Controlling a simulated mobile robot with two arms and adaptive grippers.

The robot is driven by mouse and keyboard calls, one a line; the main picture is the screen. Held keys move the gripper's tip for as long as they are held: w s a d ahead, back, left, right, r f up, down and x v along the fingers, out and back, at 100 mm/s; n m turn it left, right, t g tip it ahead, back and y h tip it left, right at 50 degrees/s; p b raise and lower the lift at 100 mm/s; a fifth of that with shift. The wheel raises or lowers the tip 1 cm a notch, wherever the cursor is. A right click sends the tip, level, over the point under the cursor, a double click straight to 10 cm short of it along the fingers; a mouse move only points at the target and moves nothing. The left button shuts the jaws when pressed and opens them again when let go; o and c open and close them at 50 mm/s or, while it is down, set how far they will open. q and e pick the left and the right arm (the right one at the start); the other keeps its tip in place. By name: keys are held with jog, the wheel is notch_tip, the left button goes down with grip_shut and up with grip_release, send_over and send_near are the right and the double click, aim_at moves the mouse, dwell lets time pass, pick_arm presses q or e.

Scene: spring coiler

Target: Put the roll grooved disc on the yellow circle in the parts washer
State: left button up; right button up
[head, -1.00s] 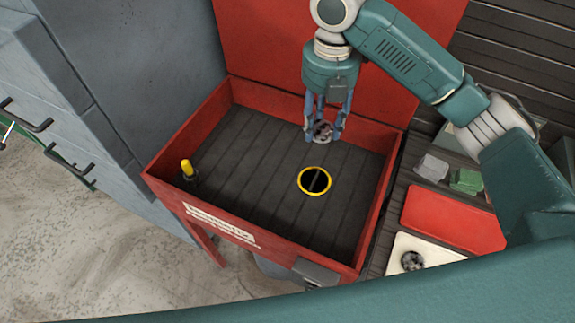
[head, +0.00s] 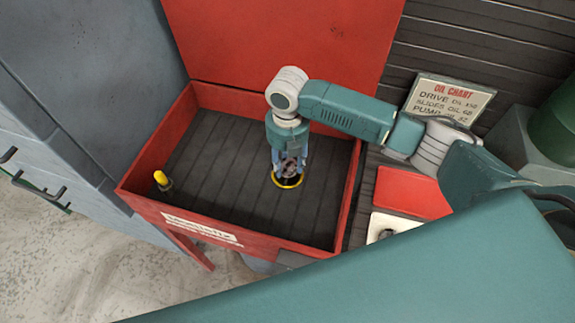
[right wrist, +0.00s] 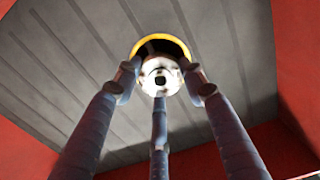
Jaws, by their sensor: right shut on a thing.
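My right gripper (head: 289,168) is inside the red parts washer (head: 137,180), just above the yellow circle (head: 287,183). It is shut on the grooved disc (head: 290,167), a small grey metal piece that its fingers partly cover. In the right wrist view the disc (right wrist: 160,78) shows bright with a dark centre hole, held between three fingers. The yellow ring (right wrist: 160,38) around a dark opening shows behind it, and the disc covers its near part. I cannot tell whether the disc touches the ring. My left gripper is not in view.
A yellow-topped peg (head: 162,180) stands in the washer's left front corner. The raised red lid (head: 285,45) is behind. To the right are a red tray (head: 412,192), a white tray (head: 385,220) with a dark part and an oil chart sign (head: 448,98). The washer floor is otherwise clear.

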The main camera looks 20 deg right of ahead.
jog(key=shift+f, duration=1.15)
jog(key=o, duration=1.5)
jog(key=shift+f, duration=0.15)
jog(key=shift+c, duration=0.2)
notch_tip(320, 180, up, 12)
jog(key=b, duration=0.1)
jog(key=shift+r, duration=0.2)
